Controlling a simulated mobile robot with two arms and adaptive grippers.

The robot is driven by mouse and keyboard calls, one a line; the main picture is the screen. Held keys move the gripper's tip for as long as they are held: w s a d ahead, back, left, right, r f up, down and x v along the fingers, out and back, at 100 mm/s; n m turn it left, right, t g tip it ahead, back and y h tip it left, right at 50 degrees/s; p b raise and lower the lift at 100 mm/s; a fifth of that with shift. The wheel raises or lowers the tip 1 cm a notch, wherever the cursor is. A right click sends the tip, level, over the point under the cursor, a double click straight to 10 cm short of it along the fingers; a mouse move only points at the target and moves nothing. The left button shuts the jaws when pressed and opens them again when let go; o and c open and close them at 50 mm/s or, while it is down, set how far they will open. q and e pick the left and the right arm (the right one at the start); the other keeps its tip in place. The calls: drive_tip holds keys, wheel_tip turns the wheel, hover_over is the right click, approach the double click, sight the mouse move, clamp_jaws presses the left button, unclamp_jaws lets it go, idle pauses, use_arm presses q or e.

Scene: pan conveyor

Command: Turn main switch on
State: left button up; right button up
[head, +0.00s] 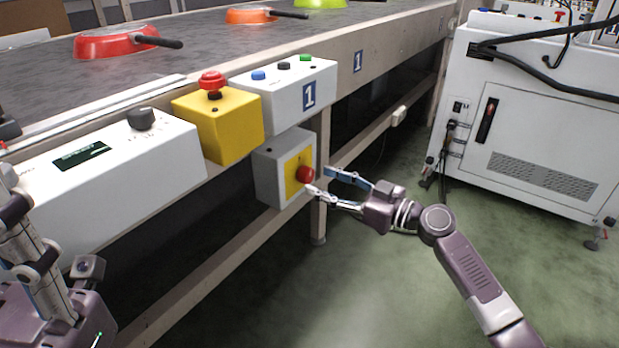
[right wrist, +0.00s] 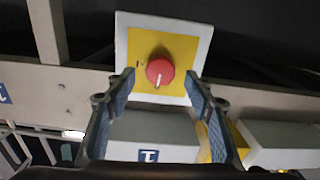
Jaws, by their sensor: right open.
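The main switch is a red round knob (head: 305,174) on a yellow plate (head: 291,176) on the front of a small grey box (head: 268,178) under the conveyor edge. In the right wrist view the knob (right wrist: 160,71) sits between the fingertips, with a white mark at its lower edge. My right gripper (head: 318,180) is open, its fingers on either side of the knob. Whether they touch it I cannot tell; the right wrist view (right wrist: 160,75) shows gaps on both sides. My left gripper shows only partly at the lower left, and its fingertips cannot be made out.
Above the switch are a yellow box (head: 222,130) with a red emergency button and a white button panel (head: 280,98). A white control box (head: 110,175) with a dial is at left. Pans lie on the conveyor (head: 200,45). A white cabinet (head: 530,120) stands right; floor between is clear.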

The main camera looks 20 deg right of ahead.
sight(310, 177)
drive_tip(key=shift+x, duration=1.9)
drive_tip(key=c, duration=1.2)
drive_tip(key=shift+o, duration=0.2)
